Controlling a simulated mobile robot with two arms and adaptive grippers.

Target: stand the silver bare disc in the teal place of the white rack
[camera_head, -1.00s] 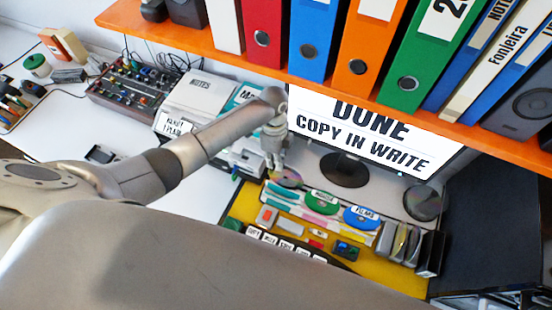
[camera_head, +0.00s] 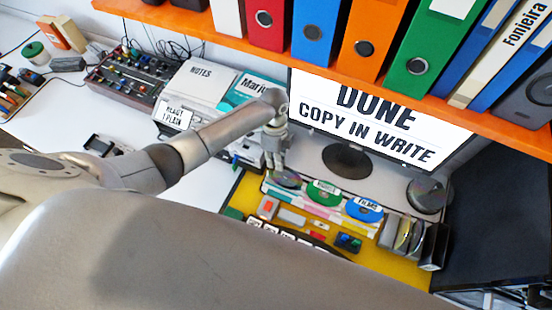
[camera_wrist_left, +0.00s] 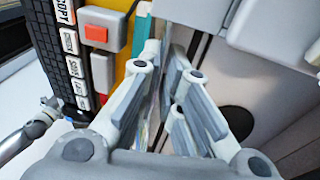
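The silver bare disc (camera_head: 287,179) is at the left end of a row with a green disc (camera_head: 323,193) and a blue disc (camera_head: 364,208), all at the white rack (camera_head: 307,206) with its coloured strips. My left gripper (camera_head: 274,162) is right above the silver disc and looks shut on its upper edge. In the left wrist view its fingers (camera_wrist_left: 165,65) stand close together around a thin, shiny strip. The disc's lower edge and the teal place under it are hard to make out, so I cannot tell whether it is seated. My right gripper is not in view.
A monitor (camera_head: 380,120) stands behind the rack, with an orange shelf (camera_head: 275,58) of binders above. A holder with upright dark cases (camera_head: 412,241) is at the right. White cases (camera_head: 195,95) stand close on the left. The yellow mat (camera_head: 385,272) holds small items.

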